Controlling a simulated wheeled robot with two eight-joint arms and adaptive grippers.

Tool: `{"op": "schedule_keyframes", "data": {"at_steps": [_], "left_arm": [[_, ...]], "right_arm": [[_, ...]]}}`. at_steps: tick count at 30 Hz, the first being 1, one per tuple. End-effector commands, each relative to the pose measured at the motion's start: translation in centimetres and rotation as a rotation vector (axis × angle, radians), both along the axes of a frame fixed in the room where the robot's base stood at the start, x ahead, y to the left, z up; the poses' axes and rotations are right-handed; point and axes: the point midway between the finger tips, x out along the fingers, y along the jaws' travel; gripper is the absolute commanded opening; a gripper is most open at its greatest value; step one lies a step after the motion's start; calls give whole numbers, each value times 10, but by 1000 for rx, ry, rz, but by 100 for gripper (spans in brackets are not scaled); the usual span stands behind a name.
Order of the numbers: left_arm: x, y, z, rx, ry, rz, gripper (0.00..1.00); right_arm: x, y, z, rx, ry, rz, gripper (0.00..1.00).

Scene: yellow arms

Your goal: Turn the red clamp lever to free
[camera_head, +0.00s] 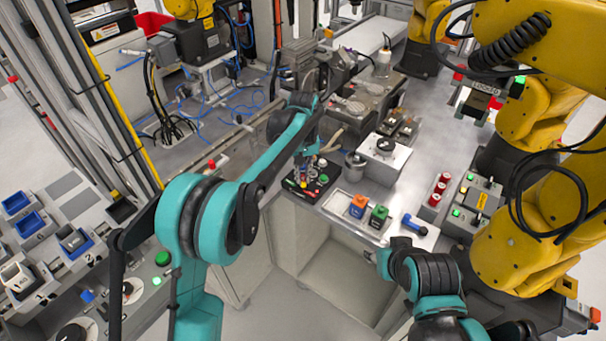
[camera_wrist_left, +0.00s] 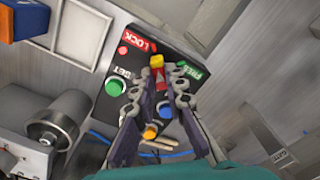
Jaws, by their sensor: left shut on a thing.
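The black control panel (camera_head: 308,182) lies on the bench below my left gripper (camera_head: 308,160). In the left wrist view the panel (camera_wrist_left: 122,72) has a red LOCK label (camera_wrist_left: 137,40) and a green FREE label (camera_wrist_left: 190,67). The red clamp lever (camera_wrist_left: 159,77), with a yellow end, lies between the two fingertips of my left gripper (camera_wrist_left: 168,80). The gripper is shut on it. The lever points between the two labels. Its pivot is hidden by the fingers. In the head view my arm hides most of the lever. My right arm is at lower right; its fingers are unclear.
A green button (camera_wrist_left: 114,87), a blue button and an orange button sit close to the fingers. A grey cylinder (camera_head: 355,164) stands behind. Yellow arms (camera_head: 530,170) fill the right.

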Motion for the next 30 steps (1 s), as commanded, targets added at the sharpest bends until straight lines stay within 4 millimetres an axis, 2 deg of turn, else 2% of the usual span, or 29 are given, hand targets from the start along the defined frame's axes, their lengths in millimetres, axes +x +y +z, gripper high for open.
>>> {"op": "schedule_keyframes", "data": {"at_steps": [8,30], "left_arm": [[0,0,2,0,0,-177,0],[0,0,1,0,0,-878,0]], "right_arm": [[0,0,14,0,0,0,40],[0,0,46,0,0,0,40]]}}
